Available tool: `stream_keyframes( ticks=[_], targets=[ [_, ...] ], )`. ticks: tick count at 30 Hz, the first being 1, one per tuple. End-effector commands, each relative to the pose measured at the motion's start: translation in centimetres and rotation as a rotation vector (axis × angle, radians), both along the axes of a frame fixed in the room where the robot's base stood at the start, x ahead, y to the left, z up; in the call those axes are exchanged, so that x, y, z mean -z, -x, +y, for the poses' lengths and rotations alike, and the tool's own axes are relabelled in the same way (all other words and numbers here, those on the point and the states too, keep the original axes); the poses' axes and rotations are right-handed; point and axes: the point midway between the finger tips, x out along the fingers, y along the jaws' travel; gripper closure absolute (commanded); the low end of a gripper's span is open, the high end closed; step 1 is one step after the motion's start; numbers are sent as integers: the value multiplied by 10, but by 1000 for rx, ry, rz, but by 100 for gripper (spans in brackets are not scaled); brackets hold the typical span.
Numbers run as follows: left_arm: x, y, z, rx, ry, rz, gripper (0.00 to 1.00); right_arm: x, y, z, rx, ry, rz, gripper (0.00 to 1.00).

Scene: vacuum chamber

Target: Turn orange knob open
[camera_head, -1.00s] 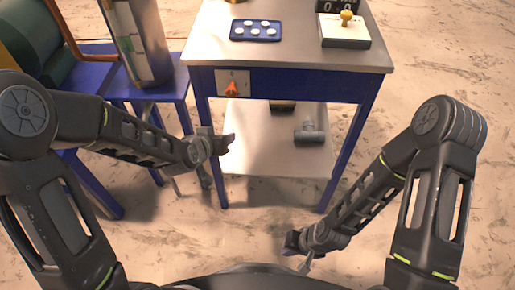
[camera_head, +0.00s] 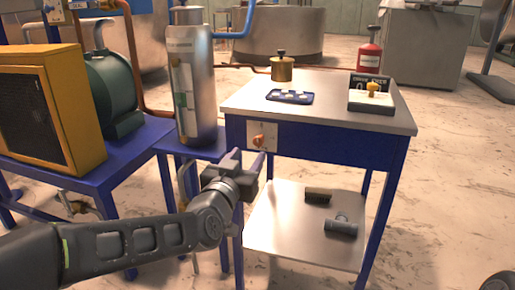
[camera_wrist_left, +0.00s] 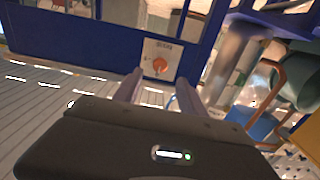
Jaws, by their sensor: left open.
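The orange knob (camera_head: 259,141) sits on a pale plate (camera_head: 263,133) on the blue front apron of the table, near its left corner. In the left wrist view the knob (camera_wrist_left: 160,66) shows ahead, beyond the fingertips and a little above the space between them. My left gripper (camera_head: 250,163) is open and empty, just below and in front of the knob, apart from it as far as I can tell. Its two fingers (camera_wrist_left: 157,84) point towards the plate. My right gripper is out of view; only a dark piece of my right arm shows at the lower right.
The table top (camera_head: 320,92) holds a blue tray (camera_head: 289,97), a brass weight (camera_head: 282,68) and a box with a yellow knob (camera_head: 372,106). A steel cylinder (camera_head: 192,90) stands left of the table. The lower shelf (camera_head: 285,235) holds dark tools.

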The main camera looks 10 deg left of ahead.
Motion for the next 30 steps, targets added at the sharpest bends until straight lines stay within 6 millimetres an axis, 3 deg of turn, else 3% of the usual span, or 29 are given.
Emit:
stream_keyframes(
  ticks=[5,18,28,30],
  targets=[
    [2,-14,-1,0,0,1,52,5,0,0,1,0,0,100],
    [2,-73,-5,1,-1,2,52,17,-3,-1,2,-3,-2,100],
    [1,-77,-5,1,0,1,52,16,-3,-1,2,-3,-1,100],
    [1,-77,-5,1,0,1,58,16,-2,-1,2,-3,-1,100]
  ],
)
